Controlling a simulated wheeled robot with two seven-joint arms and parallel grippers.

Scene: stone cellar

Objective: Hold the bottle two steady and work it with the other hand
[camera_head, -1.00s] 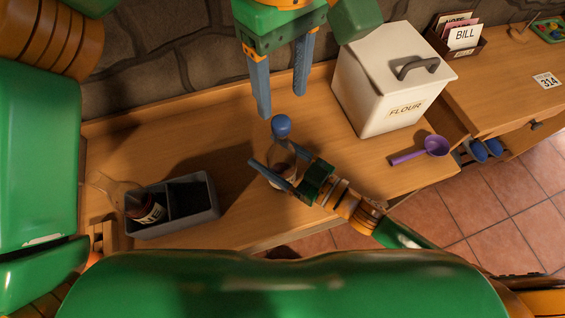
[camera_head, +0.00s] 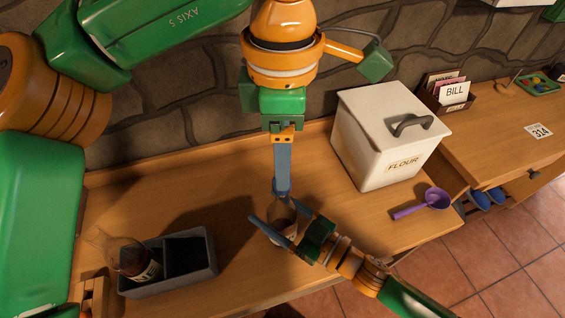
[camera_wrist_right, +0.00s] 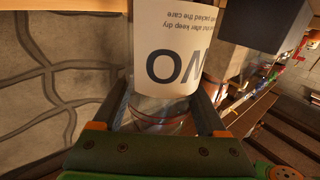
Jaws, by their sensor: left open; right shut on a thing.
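My right gripper (camera_head: 280,230) is shut around the bottle's body from the front right. My left gripper (camera_head: 282,184) points down from above, right at the cap. It is open, seen edge-on, so one finger hides the other and part of the cap. I cannot tell whether it touches the cap.
A grey two-compartment caddy (camera_head: 172,288) at left has another brown bottle (camera_head: 130,260) leaning in its left compartment; the right one looks empty. A white flour bin (camera_head: 378,150) stands at back right, with a purple scoop (camera_head: 435,199) in front. Table between caddy and bottle is clear.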

